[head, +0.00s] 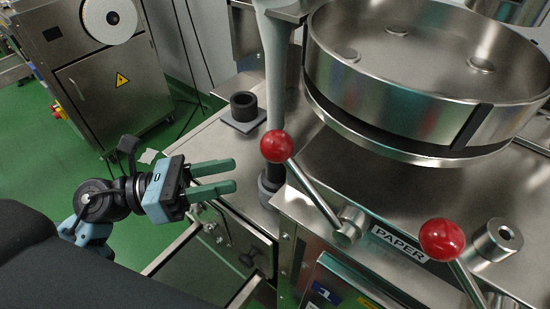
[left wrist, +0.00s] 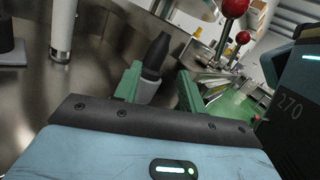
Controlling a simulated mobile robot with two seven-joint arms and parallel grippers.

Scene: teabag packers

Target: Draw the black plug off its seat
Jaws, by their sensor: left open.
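The black plug (head: 272,172) stands upright in a grey seat (head: 266,192) at the table edge, just right of my left gripper (head: 234,175). The red lever knob partly hides its upper part in the head view. In the left wrist view the tapered black plug (left wrist: 155,54) rises from its grey seat (left wrist: 148,90), and both appear between the two green fingers of the left gripper (left wrist: 158,78). The left gripper is open and empty, its tips short of the plug in the head view. My right gripper is not in view.
A lever with a red knob (head: 277,146) leans close over the plug. A pale tube (head: 277,70) stands behind it. A black ring (head: 243,106) sits on a grey plate to the back left. The machine with the round pan (head: 400,115) fills the right; an open drawer (head: 185,250) lies below.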

